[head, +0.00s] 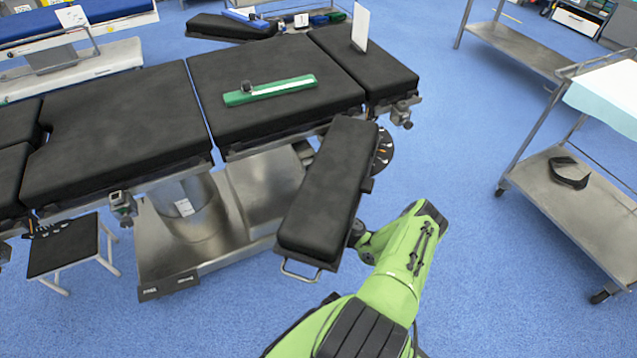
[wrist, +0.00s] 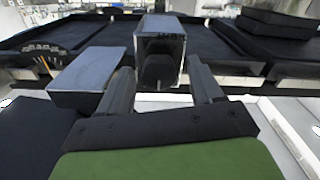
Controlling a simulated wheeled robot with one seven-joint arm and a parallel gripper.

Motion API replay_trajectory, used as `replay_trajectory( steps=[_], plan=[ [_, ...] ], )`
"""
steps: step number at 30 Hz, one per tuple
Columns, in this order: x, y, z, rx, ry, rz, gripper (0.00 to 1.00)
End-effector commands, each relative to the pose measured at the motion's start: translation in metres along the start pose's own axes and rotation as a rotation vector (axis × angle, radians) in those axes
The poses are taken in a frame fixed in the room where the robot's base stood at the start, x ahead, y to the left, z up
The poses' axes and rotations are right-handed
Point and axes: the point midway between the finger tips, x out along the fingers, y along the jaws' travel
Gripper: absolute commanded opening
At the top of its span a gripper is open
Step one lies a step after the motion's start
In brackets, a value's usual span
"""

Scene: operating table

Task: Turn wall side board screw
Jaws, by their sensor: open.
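A long black padded board (head: 325,190) sticks out at an angle from the near side of the operating table in the head view. It has a metal handle loop at its near end. My green arm comes up from the bottom and ends close to the board's right edge, where the fingers are hidden. In the wrist view my gripper (wrist: 160,82) is open, with its two grey fingers apart. A silver block with a dark round knob (wrist: 158,70) shows between and just beyond the fingertips. I cannot tell whether they touch it, or whether the knob is the screw.
The black operating table (head: 120,115) fills the upper left, with a green strip (head: 270,90) on it. A clamp (head: 402,112) sits at its right end. A steel trolley (head: 590,215) stands at the right. Blue floor is clear between the trolley and my arm.

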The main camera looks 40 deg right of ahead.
Motion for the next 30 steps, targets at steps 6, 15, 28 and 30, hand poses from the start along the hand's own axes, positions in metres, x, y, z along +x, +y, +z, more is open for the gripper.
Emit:
replay_trajectory(
  steps=[6, 15, 28, 30],
  plan=[
    [-0.0004, 0.0003, -0.0004, -0.001, 0.0, 0.0, 0.45],
    [-0.0007, 0.0003, -0.0001, 0.0, 0.0, 0.0, 0.09],
    [-0.0007, 0.0007, -0.0006, 0.139, -0.001, -0.001, 0.09],
    [-0.0007, 0.0008, -0.0006, 0.192, -0.001, -0.001, 0.09]
  ],
)
